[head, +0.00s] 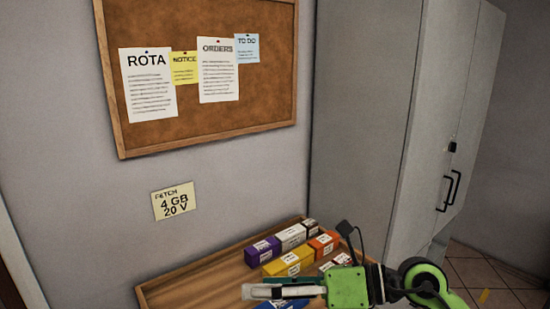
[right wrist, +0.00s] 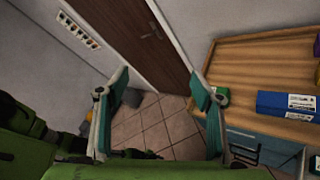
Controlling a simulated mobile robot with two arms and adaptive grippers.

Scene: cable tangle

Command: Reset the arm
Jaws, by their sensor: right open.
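My right arm comes in from the lower right of the head view. Its green and grey right gripper (head: 262,291) points left, above or in front of the wooden tray-like top (head: 190,290). In the right wrist view the two teal-lined fingers of the right gripper (right wrist: 162,78) stand wide apart with nothing between them. Beyond them are the tiled floor (right wrist: 150,128) and a brown door (right wrist: 150,40). My left gripper is in neither view.
Several coloured boxes lie on the wooden top, among them purple (head: 262,250), yellow (head: 288,262) and blue (right wrist: 287,104). A corkboard (head: 270,100) and a note reading "FETCH 4 GB 20 V" (head: 174,201) hang on the wall. A tall grey cabinet (head: 365,120) stands right.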

